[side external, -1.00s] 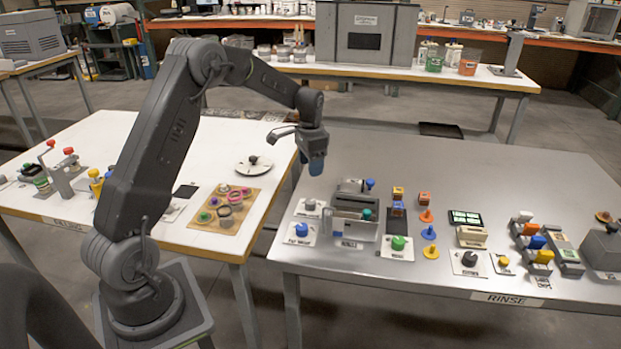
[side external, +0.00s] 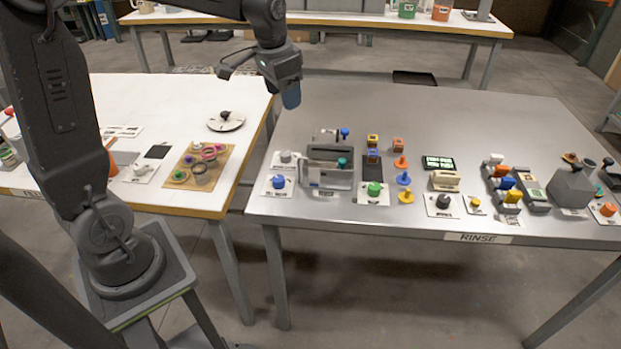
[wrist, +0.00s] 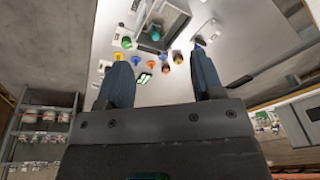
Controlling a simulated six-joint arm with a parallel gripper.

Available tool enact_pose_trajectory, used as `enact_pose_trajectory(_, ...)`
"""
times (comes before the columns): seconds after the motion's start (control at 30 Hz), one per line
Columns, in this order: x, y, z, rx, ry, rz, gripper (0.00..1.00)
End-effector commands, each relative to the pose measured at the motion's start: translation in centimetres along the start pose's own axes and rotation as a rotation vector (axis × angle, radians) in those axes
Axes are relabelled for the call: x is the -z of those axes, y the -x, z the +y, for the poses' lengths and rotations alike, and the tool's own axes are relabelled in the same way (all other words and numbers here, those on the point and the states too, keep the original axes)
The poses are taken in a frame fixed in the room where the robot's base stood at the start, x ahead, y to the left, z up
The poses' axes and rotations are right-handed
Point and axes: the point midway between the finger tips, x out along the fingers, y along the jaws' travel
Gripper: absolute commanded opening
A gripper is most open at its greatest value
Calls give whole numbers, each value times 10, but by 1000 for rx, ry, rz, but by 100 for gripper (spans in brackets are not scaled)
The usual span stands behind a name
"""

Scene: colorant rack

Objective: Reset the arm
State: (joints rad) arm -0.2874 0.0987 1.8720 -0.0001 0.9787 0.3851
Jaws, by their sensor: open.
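My gripper (side external: 291,96) hangs above the back left edge of the grey metal table (side external: 440,110), clear of everything on it. In the wrist view my gripper (wrist: 162,88) shows two blue fingers held well apart with nothing between them. Beyond the fingertips, small coloured pieces and the grey box-like holder (wrist: 160,25) on the table show at a distance. The wrist view is tilted, and many of the small pieces in it are too small to name.
The grey box-like holder (side external: 327,173) stands on the table's left side. Green (side external: 374,189) and blue (side external: 279,182) knobs stand near the front. Several coloured blocks stand to the right. The white table (side external: 110,90) holds a wooden board (side external: 188,190) and a round dial (side external: 226,122). The metal table's back is clear.

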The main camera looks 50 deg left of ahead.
Motion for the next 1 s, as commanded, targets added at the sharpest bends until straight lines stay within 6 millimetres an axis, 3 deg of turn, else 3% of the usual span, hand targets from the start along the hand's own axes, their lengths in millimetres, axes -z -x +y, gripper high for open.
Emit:
enact_pose_trajectory(0.03,-13,17,18,7,3,34,61)
enact_pose_trajectory(0.2,-61,52,64,10,35,126,61)
enact_pose_trajectory(0.33,-102,66,94,1,60,197,61)
enact_pose_trajectory(0.5,-146,69,118,-20,89,270,61)
enact_pose_trajectory(0.7,-170,66,129,-37,108,308,61)
enact_pose_trajectory(1.0,-172,65,130,-38,111,309,61)
